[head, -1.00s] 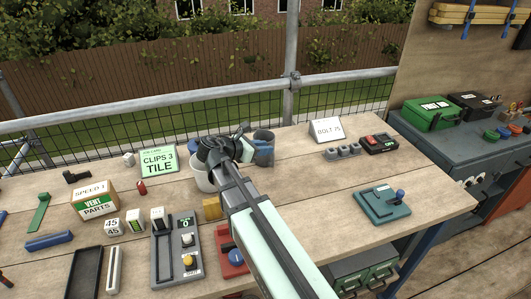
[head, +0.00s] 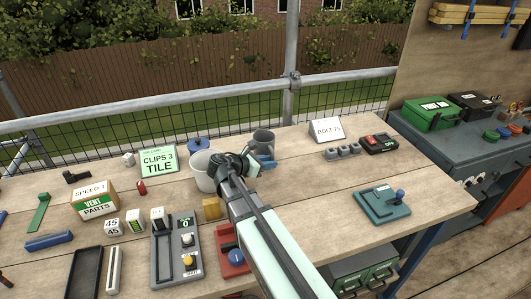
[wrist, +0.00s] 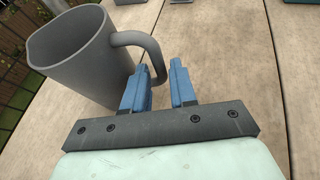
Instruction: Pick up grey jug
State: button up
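The grey jug (head: 263,140) stands on the workbench behind my gripper in the head view. In the wrist view the jug (wrist: 75,58) fills the upper left, with its handle curving to the right towards my fingers. My gripper (wrist: 161,90) is open, with a gap between its two blue fingers. The outer part of the handle shows in that gap, and the left finger hides its lower end. I cannot tell whether a finger touches it. In the head view my gripper (head: 263,163) is just in front of the jug, partly hidden by my wrist.
A white bucket (head: 203,172) stands close left of my gripper, with a blue-topped item (head: 198,145) behind it. A BOLT 75 sign (head: 326,130), grey blocks (head: 343,152) and a teal joystick base (head: 383,204) are to the right. Bare bench (head: 315,190) lies between.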

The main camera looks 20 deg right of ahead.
jog(key=shift+x, duration=1.4)
grip_shut()
